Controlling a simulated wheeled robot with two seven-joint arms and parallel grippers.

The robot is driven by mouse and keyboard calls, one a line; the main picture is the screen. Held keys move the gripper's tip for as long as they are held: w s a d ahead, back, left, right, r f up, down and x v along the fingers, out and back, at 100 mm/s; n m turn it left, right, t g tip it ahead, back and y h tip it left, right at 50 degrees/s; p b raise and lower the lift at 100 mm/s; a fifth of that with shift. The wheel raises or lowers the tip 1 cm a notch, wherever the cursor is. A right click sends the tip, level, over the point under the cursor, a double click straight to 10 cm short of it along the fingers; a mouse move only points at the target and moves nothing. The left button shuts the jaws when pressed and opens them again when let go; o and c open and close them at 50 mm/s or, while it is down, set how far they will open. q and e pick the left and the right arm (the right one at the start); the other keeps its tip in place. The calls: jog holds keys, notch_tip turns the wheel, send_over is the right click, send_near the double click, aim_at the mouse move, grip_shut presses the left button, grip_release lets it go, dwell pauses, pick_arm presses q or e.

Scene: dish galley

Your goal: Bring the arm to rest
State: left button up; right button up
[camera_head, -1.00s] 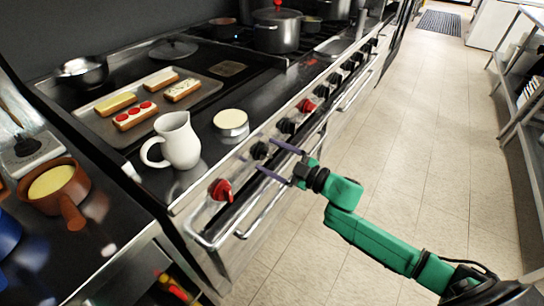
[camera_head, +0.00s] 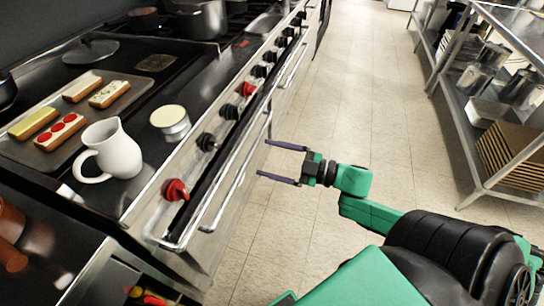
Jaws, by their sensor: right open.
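My right gripper (camera_head: 283,162) is open and empty. Its two thin dark fingers point left toward the stove front, in front of the oven handle rail (camera_head: 225,185). In the picture a small strip of floor shows around the fingers; I cannot tell the exact gap to the rail. My green right arm (camera_head: 370,212) comes in from the lower right, bent, over the tiled floor. My left gripper is not in view.
On the stove stand a white pitcher (camera_head: 112,152), a round tin (camera_head: 170,122) and a tray (camera_head: 128,94) with several topped breads. Red and black knobs (camera_head: 176,190) stick out along its front. A metal shelf rack (camera_head: 478,120) stands at the right. The aisle floor (camera_head: 355,85) is clear.

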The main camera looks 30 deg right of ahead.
jog(key=shift+d+f, duration=0.1)
dwell(0.4)
jog(key=s+d+f+m+g+h+p, duration=0.1)
jog(key=s+d+f+m+h+p, duration=0.15)
jog(key=d+f+h, duration=0.4)
jog(key=s+d+f+m+h+p, duration=0.1)
jog(key=d+f+m, duration=0.25)
jog(key=f, duration=0.55)
jog(key=s+d+f+m+g+h+p, duration=0.1)
jog(key=d+f+m+h, duration=0.2)
jog(key=d+f, duration=0.3)
jog(key=s+a+f+m+g+p, duration=0.1)
jog(key=s+a+f+g, duration=0.2)
jog(key=s+f, duration=0.4)
jog(key=s+a+f+m+g+p, duration=0.1)
jog(key=s+a+f+g, duration=0.3)
jog(key=s, duration=0.6)
jog(key=s+a+f+m+g+h+p, duration=0.1)
jog(key=s+a+f+g, duration=0.2)
jog(key=s+a+f, duration=0.3)
jog(key=s+f, duration=0.3)
jog(key=f, duration=0.1)
jog(key=shift+s+a+m+g+p, duration=0.2)
jog(key=shift+a+m+g+p, duration=0.1)
jog(key=shift+a+g+p, duration=0.1)
